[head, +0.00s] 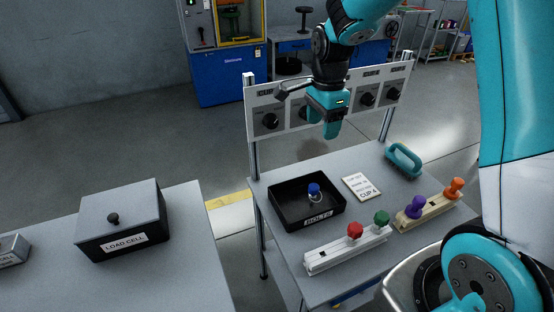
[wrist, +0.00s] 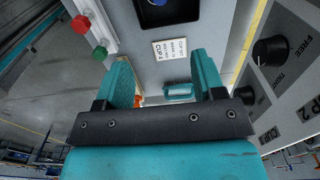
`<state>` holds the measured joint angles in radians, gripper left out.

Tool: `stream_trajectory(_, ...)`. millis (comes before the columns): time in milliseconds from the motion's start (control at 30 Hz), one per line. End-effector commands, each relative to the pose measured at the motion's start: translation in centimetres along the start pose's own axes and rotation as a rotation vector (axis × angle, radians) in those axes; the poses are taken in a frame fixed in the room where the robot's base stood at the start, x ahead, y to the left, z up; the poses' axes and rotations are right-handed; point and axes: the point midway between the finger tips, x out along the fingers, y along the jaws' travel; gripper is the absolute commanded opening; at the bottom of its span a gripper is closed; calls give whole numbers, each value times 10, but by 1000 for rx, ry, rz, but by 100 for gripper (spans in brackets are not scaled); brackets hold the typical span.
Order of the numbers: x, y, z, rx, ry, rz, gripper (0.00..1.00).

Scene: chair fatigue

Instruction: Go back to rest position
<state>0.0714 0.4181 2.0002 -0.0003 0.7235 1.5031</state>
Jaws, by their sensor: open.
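My gripper (head: 322,122) hangs from my teal arm above the back of the grey table, in front of the panel with black knobs. Its two teal fingers show spread apart in the wrist view (wrist: 165,85), with nothing held between them. Below it on the table is a black tray (head: 285,218) labelled BOLTS, holding a blue-topped bolt (head: 314,189). A white card (head: 361,187) reading CUP 4 lies right of the tray. The gripper is apart from all of these.
A white rail (head: 322,258) carries red (head: 355,230) and green knobs; a beige rail (head: 412,222) carries purple (head: 416,203) and orange ones. A teal handle (head: 404,158) lies at the back right. The knob panel (head: 268,97) stands close behind my gripper. A LOAD CELL box (head: 122,215) sits on the left table.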

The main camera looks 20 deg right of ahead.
Motion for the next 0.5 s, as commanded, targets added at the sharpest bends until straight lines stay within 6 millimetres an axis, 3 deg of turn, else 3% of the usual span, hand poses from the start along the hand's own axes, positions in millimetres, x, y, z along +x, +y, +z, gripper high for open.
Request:
stream_trajectory(167, -4, 2, 5, -37, -6, -4, 63)
stream_trajectory(267, -20, 16, 26, -215, -33, -25, 63)
stream_trajectory(367, -45, 47, 63, -560, -80, -67, 63)
stream_trajectory(500, -77, 113, 118, -1165, -147, -163, 63)
